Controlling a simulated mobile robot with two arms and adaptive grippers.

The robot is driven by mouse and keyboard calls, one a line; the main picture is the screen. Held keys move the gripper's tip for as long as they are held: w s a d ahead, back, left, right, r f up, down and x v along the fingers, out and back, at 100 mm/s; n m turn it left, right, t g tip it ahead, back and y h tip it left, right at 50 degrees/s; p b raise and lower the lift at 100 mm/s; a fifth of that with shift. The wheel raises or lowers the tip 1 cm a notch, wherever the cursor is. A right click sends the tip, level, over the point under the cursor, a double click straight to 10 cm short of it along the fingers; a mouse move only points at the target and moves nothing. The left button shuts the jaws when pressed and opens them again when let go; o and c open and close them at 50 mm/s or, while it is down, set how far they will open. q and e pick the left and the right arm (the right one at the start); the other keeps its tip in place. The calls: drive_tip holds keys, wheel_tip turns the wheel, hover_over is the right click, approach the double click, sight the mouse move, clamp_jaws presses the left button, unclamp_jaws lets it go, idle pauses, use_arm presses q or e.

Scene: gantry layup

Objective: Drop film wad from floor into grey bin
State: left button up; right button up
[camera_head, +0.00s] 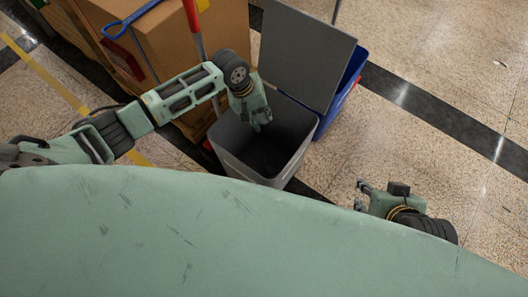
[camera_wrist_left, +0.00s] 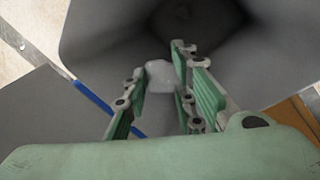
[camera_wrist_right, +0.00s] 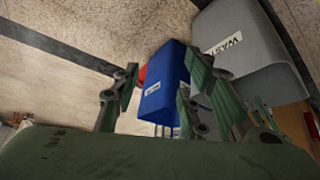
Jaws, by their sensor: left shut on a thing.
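The grey bin (camera_head: 238,157) stands on the floor with its lid (camera_head: 305,50) tipped up and its mouth open. My left gripper (camera_head: 262,124) is over the mouth of the bin, pointing down. In the left wrist view the film wad (camera_wrist_left: 160,75), whitish and translucent, is between the fingertips of my left gripper (camera_wrist_left: 160,88), which is shut on it. The dark inside of the bin (camera_wrist_left: 185,25) shows beyond. The wad is not clear in the head view. My right gripper (camera_head: 364,196) is away to the right of the bin, open and empty in the right wrist view (camera_wrist_right: 158,88).
A blue bin (camera_head: 343,92) stands right behind the grey bin; it also shows in the right wrist view (camera_wrist_right: 166,85). Cardboard boxes (camera_head: 190,45) and a red-and-white pole (camera_head: 193,25) are at the left.

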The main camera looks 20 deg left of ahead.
use_arm(q)
drive_tip(key=shift+f, duration=0.2)
use_arm(e)
drive_tip(key=shift+w+a+r+t, duration=0.15)
drive_tip(key=shift+w+t, duration=0.1)
drive_tip(key=shift+w, duration=0.2)
drive_tip(key=shift+w+a+t, duration=0.15)
drive_tip(key=shift+w+t, duration=0.1)
drive_tip(key=shift+w, duration=0.15)
use_arm(q)
drive_tip(key=o, duration=0.8)
drive_tip(key=v, duration=1.2)
drive_tip(key=shift+s, duration=0.1)
